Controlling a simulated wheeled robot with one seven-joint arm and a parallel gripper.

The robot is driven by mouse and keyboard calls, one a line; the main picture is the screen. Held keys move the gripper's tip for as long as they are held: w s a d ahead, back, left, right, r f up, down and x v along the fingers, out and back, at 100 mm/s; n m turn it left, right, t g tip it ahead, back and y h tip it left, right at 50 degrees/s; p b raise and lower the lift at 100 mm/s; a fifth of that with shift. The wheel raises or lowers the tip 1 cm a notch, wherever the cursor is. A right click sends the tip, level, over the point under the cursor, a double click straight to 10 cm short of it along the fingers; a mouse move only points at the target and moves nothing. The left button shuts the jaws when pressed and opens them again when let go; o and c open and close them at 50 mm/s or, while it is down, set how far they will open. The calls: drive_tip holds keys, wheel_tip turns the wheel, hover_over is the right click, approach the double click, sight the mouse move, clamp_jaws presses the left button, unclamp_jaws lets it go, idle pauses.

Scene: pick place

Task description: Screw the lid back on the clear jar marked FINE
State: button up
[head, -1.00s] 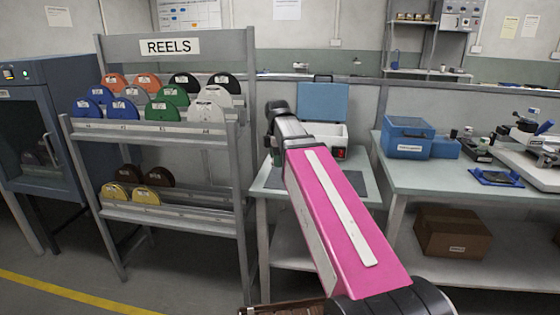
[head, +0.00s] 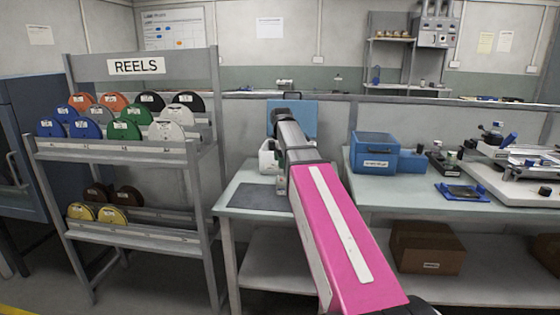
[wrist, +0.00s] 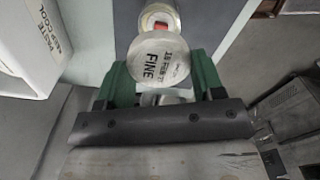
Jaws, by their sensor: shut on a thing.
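In the wrist view my gripper (wrist: 160,88) has its two green fingers shut on a pale round lid (wrist: 160,62) marked FINE. The lid's printed face shows towards the camera. Just beyond it, at the top of the view, is a clear round jar (wrist: 160,14) with a red patch by its near edge; the lid covers part of it. I cannot tell whether lid and jar touch.
A white box (wrist: 28,40) with KEEP COOL lettering stands left of my gripper in the wrist view; its raised blue lid (head: 305,113) shows in the head view. A dark mat (head: 258,196) lies on the bench. A blue case (head: 373,150) is to the right, the reel rack (head: 120,151) left.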

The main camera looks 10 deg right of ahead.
sight(281, 178)
drive_tip(key=shift+f, duration=2.2)
drive_tip(key=shift+f, duration=0.75)
idle(1.1)
drive_tip(key=shift+m, duration=2)
drive_tip(key=shift+w, duration=0.1)
drive_tip(key=shift+m, duration=2)
